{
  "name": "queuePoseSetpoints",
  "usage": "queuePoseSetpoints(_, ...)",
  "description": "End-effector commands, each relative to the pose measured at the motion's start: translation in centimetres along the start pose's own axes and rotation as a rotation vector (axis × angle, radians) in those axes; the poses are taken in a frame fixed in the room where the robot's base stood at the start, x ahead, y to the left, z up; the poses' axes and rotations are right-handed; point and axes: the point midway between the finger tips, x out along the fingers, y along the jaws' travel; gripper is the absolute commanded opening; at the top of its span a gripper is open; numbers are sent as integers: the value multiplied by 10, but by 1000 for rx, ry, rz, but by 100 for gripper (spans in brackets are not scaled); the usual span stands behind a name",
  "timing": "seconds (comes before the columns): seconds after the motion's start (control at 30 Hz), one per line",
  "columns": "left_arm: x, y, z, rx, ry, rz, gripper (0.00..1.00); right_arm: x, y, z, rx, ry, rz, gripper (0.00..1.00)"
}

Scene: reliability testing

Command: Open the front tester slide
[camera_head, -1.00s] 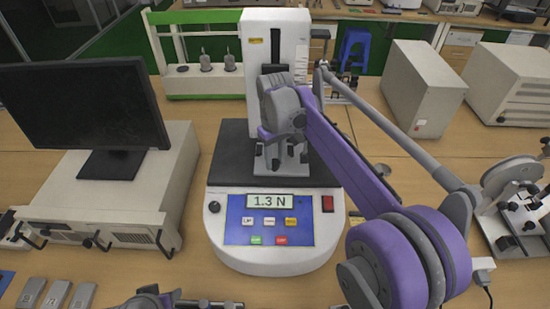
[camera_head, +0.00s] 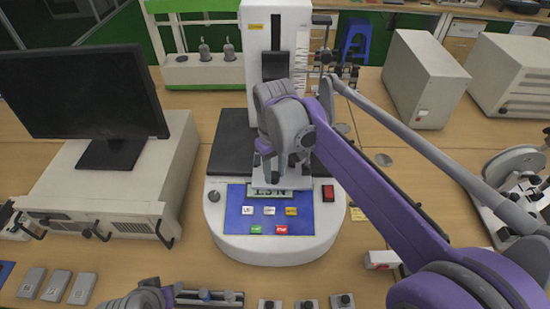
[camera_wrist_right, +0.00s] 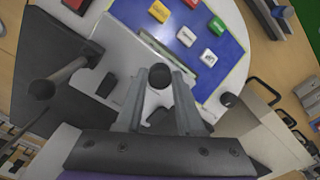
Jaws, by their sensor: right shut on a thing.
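The tester (camera_head: 222,237) is a white machine with a tall column, a dark base and a blue button panel. Its front slide (camera_head: 303,184) is a light plate at the front of the dark base, jutting over the panel's top edge and partly covering the force display (camera_head: 271,193). My right gripper (camera_head: 280,172) reaches down over the slide and hides part of it. In the right wrist view, it is shut on a round black knob (camera_wrist_right: 160,76) between its fingers. My left gripper (camera_head: 152,298) shows only partly at the bottom edge; its fingers are unclear.
A monitor (camera_head: 85,95) on a pale equipment case (camera_head: 60,192) stands left of the tester. Small grey blocks (camera_head: 57,286) lie at the lower left. A grey box (camera_head: 424,82) stands at the back right. My right arm crosses the right side. The table just right of the tester is mostly clear.

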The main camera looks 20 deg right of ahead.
Motion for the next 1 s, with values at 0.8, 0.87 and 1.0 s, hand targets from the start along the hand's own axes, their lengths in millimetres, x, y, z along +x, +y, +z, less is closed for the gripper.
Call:
queuePoseSetpoints(0.8, 0, 0, 0, 0, 0, 0, 50, -1, -2, 4, 0, 1, 1, 67)
queuePoseSetpoints(0.87, 0, 0, 0, 0, 0, 0, 50, -3, -2, 4, 0, 1, 1, 67)
queuePoseSetpoints(1.0, -2, 0, -2, 0, 1, 0, 50, -18, -2, 4, 0, 1, 1, 67)
